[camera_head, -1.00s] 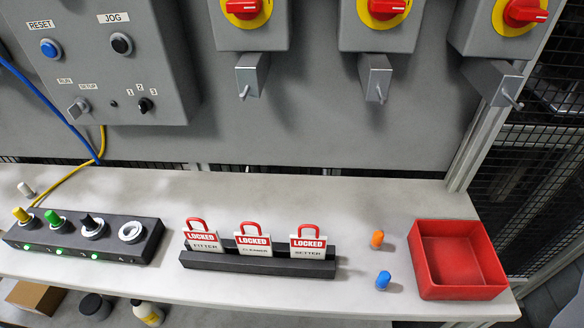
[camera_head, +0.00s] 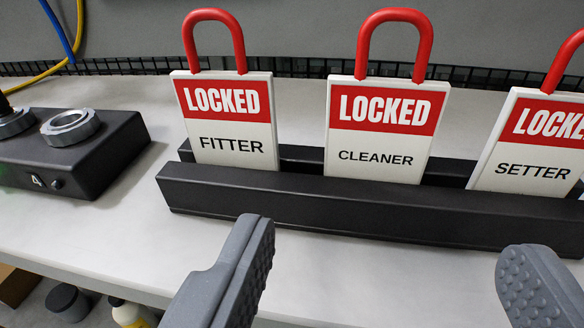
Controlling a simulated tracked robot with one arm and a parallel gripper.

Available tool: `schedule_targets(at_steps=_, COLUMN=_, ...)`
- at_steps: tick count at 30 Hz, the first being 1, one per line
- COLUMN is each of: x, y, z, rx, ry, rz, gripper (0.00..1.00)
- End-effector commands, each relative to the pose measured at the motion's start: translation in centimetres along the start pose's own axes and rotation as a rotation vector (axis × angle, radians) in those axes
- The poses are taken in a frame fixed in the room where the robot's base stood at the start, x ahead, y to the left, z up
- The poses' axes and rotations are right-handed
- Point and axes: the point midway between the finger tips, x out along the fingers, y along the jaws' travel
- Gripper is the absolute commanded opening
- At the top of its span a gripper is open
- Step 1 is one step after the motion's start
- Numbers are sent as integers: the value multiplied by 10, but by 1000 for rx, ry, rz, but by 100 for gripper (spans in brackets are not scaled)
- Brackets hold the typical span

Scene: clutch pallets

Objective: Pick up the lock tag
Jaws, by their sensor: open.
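Three lock tags with red hoops stand upright in a black slotted rack (camera_head: 330,207) on the shelf. The left one is the FITTER tag (camera_head: 228,120), the middle one the CLEANER tag (camera_head: 383,130), and the right one the SETTER tag (camera_head: 530,145), cut off by the picture's right edge. My gripper (camera_head: 385,270) is open and empty. Its grey fingers are wide apart in front of the rack, low in the picture, with the CLEANER tag above the gap between them.
A black block with round sockets (camera_head: 95,145) stands on the shelf (camera_head: 90,215) left of the rack. Blue and yellow cables (camera_head: 60,40) hang at the upper left. Dark mesh runs behind the shelf. Bare shelf lies in front of the rack. Containers (camera_head: 130,313) show below the shelf edge.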

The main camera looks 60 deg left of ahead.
Motion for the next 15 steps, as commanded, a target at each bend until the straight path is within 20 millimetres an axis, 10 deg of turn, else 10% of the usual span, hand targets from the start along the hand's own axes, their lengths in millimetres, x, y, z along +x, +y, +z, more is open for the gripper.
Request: schedule_targets(at_steps=15, x=71, y=1, z=1, rx=0, ry=-1, rz=1, gripper=65)
